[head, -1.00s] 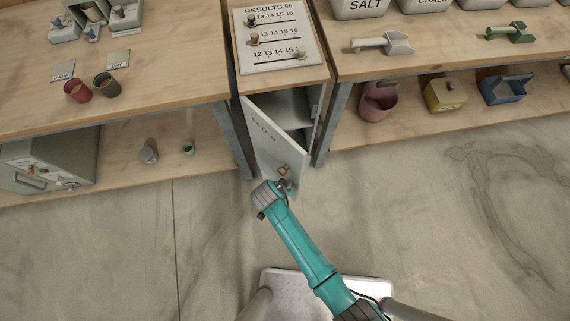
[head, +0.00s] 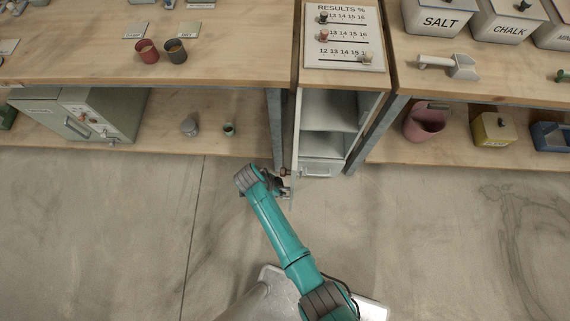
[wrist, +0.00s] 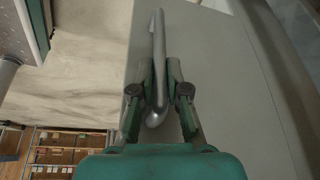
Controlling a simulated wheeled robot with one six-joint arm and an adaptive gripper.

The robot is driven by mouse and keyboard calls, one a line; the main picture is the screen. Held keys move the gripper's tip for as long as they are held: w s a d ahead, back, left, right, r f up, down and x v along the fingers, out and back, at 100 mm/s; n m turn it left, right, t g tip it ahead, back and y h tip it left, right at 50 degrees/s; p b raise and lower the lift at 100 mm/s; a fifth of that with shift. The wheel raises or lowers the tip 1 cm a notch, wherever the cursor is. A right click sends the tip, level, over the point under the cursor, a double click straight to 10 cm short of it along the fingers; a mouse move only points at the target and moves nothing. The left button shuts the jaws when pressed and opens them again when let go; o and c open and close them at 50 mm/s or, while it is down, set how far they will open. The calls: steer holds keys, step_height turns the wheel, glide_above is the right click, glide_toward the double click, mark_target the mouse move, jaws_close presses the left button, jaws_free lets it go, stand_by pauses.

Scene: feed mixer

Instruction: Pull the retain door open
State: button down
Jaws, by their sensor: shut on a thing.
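The retain door (head: 296,145) stands swung out from the narrow cabinet (head: 330,112), nearly edge-on in the head view. Its pale grey face (wrist: 215,75) fills the right of the wrist view. My gripper (head: 286,186) is at the door's lower front part. In the wrist view my gripper (wrist: 158,85) is shut on the door's silver bar handle (wrist: 157,45), one finger on each side. In the head view my wrist and fingers mostly hide the handle. The cabinet's inside shows a shelf and a grey box or drawer front (head: 320,169) low down.
A results board (head: 342,37) lies on top of the cabinet. The left bench (head: 120,80) has two cups on top and a grey unit (head: 85,115) below. The right bench holds bins and a pink bucket (head: 425,122) below. The floor in front is open.

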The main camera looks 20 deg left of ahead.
steer(key=shift+a, duration=0.1)
stand_by(0.3)
steer(key=c, duration=1.2)
jaws_free()
steer(key=v, duration=1.2)
steer(key=shift+w, duration=0.1)
